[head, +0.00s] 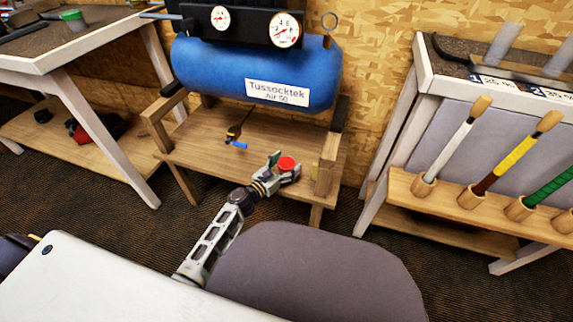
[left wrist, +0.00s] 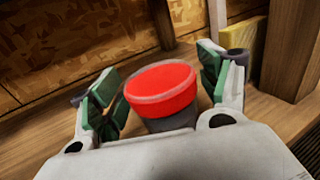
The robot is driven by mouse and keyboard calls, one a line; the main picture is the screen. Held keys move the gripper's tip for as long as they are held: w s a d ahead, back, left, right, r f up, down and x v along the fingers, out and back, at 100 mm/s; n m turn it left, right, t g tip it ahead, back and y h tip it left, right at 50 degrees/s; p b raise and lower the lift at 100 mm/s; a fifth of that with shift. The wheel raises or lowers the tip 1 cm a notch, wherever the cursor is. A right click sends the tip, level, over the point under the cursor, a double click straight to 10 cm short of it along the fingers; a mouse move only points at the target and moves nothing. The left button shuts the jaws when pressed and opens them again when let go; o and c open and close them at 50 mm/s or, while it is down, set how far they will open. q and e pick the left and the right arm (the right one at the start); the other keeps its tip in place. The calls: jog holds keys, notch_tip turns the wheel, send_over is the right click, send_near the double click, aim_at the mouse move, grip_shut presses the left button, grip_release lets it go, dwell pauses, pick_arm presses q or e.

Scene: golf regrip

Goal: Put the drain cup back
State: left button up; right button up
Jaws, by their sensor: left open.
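The drain cup, red on top with a dark grey body, stands on the wooden shelf (head: 195,140) below the blue tank. Its red top shows in the head view (head: 287,163) and in the left wrist view (left wrist: 162,90). My left gripper (head: 276,168) is open at the cup. In the left wrist view, its green-padded fingers (left wrist: 163,88) are spread on either side of the cup, with a gap visible at the left. The lower part of the cup is hidden by the gripper. My right gripper is in neither view.
The blue compressor tank (head: 215,78) sits above the shelf, with a blue-handled part (head: 237,144) hanging below it. A rack of golf clubs (head: 440,193) stands right; a workbench (head: 45,60) stands left.

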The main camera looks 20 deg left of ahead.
aim_at(281, 168)
pick_arm(q)
jog(key=shift+r, duration=0.2)
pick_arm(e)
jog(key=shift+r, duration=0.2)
pick_arm(q)
jog(key=shift+p+v, duration=0.6)
jog(key=shift+v, duration=1.6)
jog(key=p+v, duration=0.1)
jog(key=v, duration=0.6)
jog(key=shift+s+a, duration=0.15)
jog(key=shift+s, duration=0.1)
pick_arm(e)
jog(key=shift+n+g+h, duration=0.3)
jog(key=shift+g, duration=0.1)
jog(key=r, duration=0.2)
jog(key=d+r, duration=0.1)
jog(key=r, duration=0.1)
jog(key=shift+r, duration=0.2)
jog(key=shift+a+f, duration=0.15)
